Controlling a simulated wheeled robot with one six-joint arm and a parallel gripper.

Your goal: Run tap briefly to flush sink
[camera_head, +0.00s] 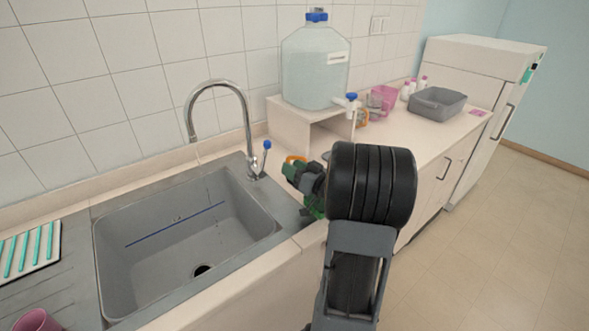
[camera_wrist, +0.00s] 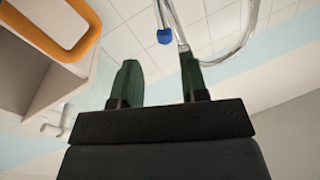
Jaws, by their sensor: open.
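The grey sink basin (camera_head: 250,228) is at left in the head view, with a dark drain hole (camera_head: 202,271). A chrome gooseneck tap (camera_head: 243,108) stands at its back right corner, spout over the basin. No clear water stream shows. The tap's blue-tipped lever (camera_head: 266,146) sticks up at the tap's right. My gripper (camera_head: 298,183) is open and empty, right of the lever and apart from it. In the wrist view, the blue lever tip (camera_wrist: 165,37) shows beyond and between the green fingers (camera_wrist: 160,78); the chrome tap (camera_wrist: 227,60) rises at right, partly behind the right finger.
An orange loop (camera_head: 296,159) is close behind my gripper, and large at left in the wrist view. A water carboy (camera_head: 315,70) stands on a shelf (camera_head: 287,117) behind. A thin blue line crosses the basin. A teal-striped rack (camera_head: 30,252) and pink cup (camera_head: 37,321) are at left.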

